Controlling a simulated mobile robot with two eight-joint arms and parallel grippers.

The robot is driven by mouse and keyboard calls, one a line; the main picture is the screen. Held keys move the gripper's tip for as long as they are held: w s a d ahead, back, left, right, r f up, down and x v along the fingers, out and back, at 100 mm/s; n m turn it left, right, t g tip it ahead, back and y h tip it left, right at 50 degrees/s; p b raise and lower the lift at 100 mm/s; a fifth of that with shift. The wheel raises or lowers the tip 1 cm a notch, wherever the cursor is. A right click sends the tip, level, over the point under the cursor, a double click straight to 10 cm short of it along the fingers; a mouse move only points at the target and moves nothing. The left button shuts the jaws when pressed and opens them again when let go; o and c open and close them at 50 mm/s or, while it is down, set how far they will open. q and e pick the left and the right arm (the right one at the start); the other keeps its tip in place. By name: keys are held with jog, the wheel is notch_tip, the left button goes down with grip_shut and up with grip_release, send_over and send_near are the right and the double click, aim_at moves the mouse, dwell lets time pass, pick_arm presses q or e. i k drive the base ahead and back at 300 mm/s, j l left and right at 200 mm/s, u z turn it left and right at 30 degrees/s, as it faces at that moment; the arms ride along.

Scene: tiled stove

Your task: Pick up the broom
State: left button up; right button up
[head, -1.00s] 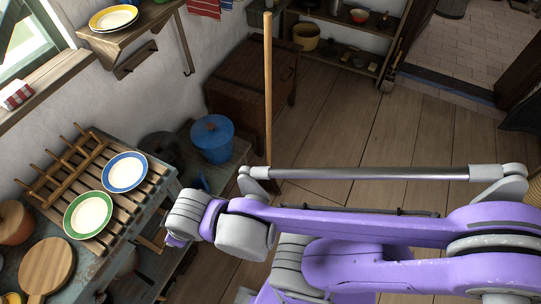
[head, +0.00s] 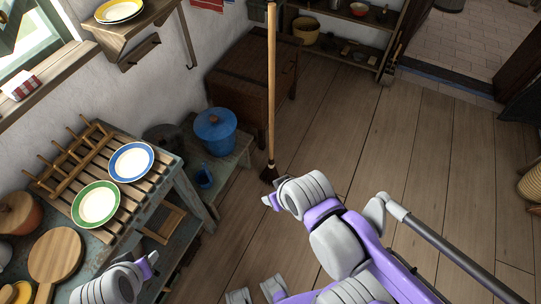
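My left gripper (head: 150,262) shows at the lower left, in front of the slatted table, far from the broom. Its fingers are too small to judge.
A slatted table (head: 150,196) with plates and a rack stands at the left. A blue lidded pot (head: 215,132) sits on a low bench (head: 241,150) left of the broom. A wooden chest (head: 238,88) stands behind it.

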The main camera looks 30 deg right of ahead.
aim_at(270, 174)
jog(key=z, duration=3.95)
jog(key=u, duration=2.95)
jog(key=i+j+u, duration=0.1)
jog(key=i+u, duration=0.55)
jog(key=u, duration=0.15)
